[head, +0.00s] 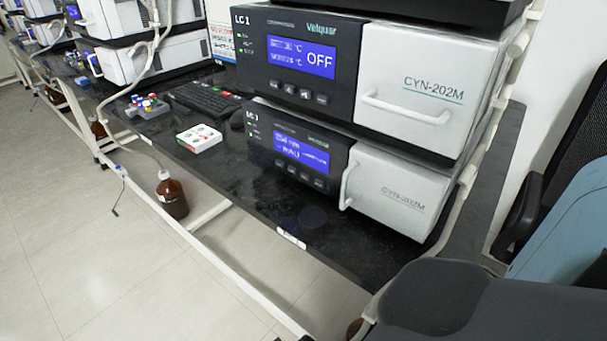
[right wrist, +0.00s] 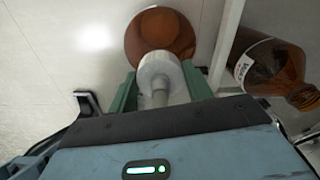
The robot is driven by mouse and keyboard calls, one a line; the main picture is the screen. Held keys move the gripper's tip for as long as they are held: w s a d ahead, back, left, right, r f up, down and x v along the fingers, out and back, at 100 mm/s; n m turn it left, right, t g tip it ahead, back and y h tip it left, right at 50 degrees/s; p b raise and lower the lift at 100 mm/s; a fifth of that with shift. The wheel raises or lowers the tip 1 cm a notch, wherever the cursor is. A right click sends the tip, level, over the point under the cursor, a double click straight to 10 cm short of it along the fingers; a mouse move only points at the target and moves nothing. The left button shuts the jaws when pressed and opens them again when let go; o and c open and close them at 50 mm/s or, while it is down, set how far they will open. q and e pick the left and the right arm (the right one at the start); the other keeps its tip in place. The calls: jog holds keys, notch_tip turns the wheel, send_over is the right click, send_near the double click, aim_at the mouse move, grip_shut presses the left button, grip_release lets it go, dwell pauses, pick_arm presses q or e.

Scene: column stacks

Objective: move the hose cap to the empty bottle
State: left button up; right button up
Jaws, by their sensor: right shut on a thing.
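In the right wrist view my right gripper (right wrist: 160,82) is shut on the white hose cap (right wrist: 158,68), with a pale hose running from it toward the camera. A round brown bottle (right wrist: 158,27) lies straight beyond the cap; I cannot tell whether the cap is touching it. A second brown bottle (right wrist: 262,68) with a white label stands at the right of that view, apart from the gripper, and its neck shows no cap. How full either bottle is cannot be told. My left gripper is in neither view.
In the head view a black bench (head: 235,190) carries stacked instruments (head: 300,60), a keyboard (head: 205,98) and a small white box (head: 199,138). A white rail (right wrist: 226,40) runs between the two bottles. Pale floor (head: 80,250) is clear at left.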

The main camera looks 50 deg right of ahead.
jog(key=o, duration=1)
